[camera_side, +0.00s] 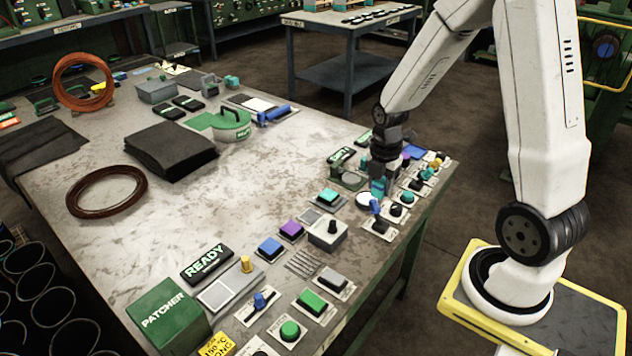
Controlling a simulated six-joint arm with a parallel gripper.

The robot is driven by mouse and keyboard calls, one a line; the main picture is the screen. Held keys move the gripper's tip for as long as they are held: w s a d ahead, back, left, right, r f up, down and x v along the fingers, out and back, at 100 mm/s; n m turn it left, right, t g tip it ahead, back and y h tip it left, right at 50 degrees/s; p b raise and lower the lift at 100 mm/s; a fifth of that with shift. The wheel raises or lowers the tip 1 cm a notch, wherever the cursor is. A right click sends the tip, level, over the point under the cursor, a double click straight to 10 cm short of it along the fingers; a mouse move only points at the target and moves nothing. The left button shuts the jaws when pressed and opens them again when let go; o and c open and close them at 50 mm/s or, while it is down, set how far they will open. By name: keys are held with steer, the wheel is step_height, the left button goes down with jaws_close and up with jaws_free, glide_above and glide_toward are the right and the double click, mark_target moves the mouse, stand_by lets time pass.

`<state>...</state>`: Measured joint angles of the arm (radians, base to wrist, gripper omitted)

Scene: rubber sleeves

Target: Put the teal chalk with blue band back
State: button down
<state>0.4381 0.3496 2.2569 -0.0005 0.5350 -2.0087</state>
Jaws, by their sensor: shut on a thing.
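My gripper (384,165) is at the right part of the workbench, pointing down over a crowded row of small parts. It is shut on a small teal piece, which I take to be the teal chalk (378,187); it shows just below the fingers. The blue band cannot be made out clearly at this size. A blue upright piece (376,208) shows just below the teal one, over a pale card; I cannot tell whether the two touch. A white round dish (367,200) lies just left of them.
Several cards with small coloured parts line the bench's right edge, including a teal block (328,196), a purple block (291,230) and a grey box with a black knob (328,235). A dark folded cloth (170,150) and brown ring (106,191) lie left. The bench middle is clear.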

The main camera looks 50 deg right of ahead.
steer(key=shift+s+a, duration=0.3)
steer(key=shift+s, duration=0.4)
step_height(320, 180, down, 7)
steer(key=shift+f, duration=0.2)
glide_above(375, 244)
steer(key=shift+f, duration=2.2)
steer(key=shift+f, duration=1.75)
steer(key=shift+f, duration=0.1)
steer(key=shift+c, duration=1.4)
jaws_free()
